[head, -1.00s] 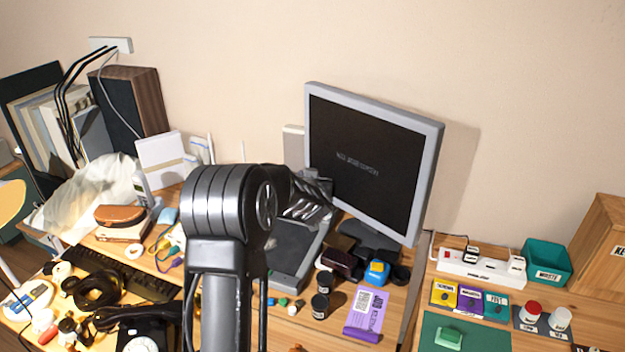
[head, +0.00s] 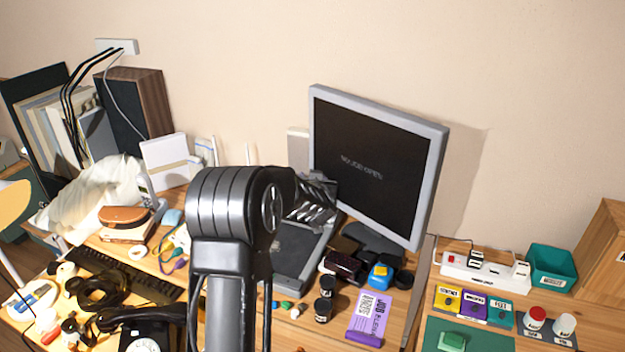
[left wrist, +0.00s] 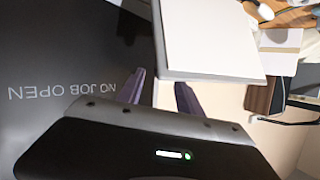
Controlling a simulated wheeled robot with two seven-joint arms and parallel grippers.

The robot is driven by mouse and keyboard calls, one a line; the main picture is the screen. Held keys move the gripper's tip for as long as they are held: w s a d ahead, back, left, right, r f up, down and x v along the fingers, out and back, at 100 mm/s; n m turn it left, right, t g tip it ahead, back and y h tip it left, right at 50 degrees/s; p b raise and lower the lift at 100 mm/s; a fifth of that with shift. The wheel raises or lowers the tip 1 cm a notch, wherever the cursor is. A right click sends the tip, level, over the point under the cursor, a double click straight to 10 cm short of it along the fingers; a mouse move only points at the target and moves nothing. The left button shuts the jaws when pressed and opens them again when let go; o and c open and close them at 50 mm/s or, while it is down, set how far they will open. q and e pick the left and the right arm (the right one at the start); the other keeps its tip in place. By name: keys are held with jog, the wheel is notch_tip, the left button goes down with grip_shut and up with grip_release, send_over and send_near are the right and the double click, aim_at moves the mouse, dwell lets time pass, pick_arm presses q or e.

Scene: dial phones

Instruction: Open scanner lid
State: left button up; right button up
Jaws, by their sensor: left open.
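The scanner (head: 296,252), a dark flat bed in a grey frame, sits left of the monitor's foot, partly hidden by my left arm. A pale panel (head: 297,146) stands upright behind it; it looks like the raised lid. A large white panel with a grey edge, seemingly that lid (left wrist: 208,38), shows close up in the left wrist view. My left gripper (head: 314,206) is over the scanner's far end, beside the monitor. Its fingers (left wrist: 159,93) are apart, with the panel's edge overlapping one finger; contact cannot be told. My right gripper is out of view.
The monitor (head: 372,170) reads "NO JOB OPEN" and stands close on the gripper's right. Jars (head: 324,308), a purple packet (head: 369,315) and a blue-yellow item (head: 380,275) lie in front. A keyboard (head: 125,275) and black phone (head: 150,330) crowd the left.

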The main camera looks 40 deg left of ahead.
pick_arm(q)
jog(key=v, duration=0.7)
jog(key=shift+s+d, duration=0.25)
jog(key=shift+r, duration=0.1)
